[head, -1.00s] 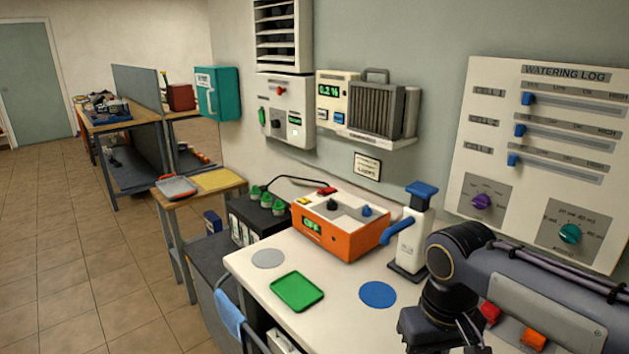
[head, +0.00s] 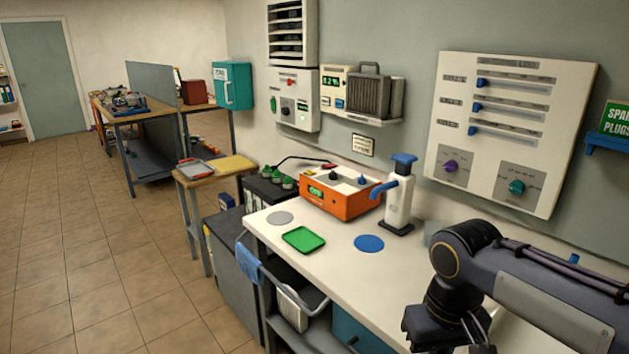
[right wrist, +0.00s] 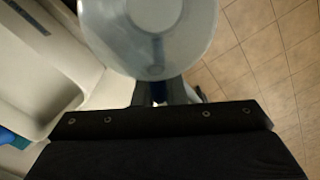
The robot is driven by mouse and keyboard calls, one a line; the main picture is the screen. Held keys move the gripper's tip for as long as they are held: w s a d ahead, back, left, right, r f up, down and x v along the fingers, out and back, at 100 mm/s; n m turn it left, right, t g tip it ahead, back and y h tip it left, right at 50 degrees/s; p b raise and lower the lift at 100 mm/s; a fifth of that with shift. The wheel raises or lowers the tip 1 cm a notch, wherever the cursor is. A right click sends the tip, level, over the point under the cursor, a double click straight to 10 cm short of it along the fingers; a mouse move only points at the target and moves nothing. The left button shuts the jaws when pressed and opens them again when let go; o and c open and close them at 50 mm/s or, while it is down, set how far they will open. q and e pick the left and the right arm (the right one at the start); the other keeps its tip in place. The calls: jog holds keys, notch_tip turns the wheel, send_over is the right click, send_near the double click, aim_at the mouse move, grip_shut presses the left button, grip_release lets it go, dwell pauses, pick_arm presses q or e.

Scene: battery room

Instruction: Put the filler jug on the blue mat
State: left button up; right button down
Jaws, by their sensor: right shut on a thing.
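My right gripper (right wrist: 160,92) is shut on a pale, round, translucent vessel (right wrist: 150,35), which looks like the filler jug. The right wrist view shows its rounded face at the top, cut by the frame edge. In the head view the jug is not visible; my right arm comes in at the lower right, with the wrist at the bottom edge. The blue mat (head: 369,243) is a flat, empty disc on the white bench (head: 345,275), left of my right wrist. My left gripper is out of view.
A white pump dispenser (head: 398,210) with blue top and spout stands behind the mat. An orange charger box (head: 340,204), green tray (head: 303,240) and grey disc (head: 280,218) are further left. A white basin (right wrist: 45,70) shows in the wrist view.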

jog(key=shift+s, duration=0.25)
jog(key=shift+s+f, duration=0.15)
jog(key=shift+s, duration=0.05)
jog(key=shift+w+f, duration=0.1)
jog(key=shift+f, duration=0.1)
jog(key=w+d+f, duration=0.1)
jog(key=w+f, duration=0.3)
jog(key=f, duration=0.7)
jog(key=w+d+f+m, duration=0.1)
jog(key=w+f, duration=0.4)
jog(key=f, duration=0.7)
jog(key=shift+a+f, duration=0.1)
jog(key=shift+a, duration=0.05)
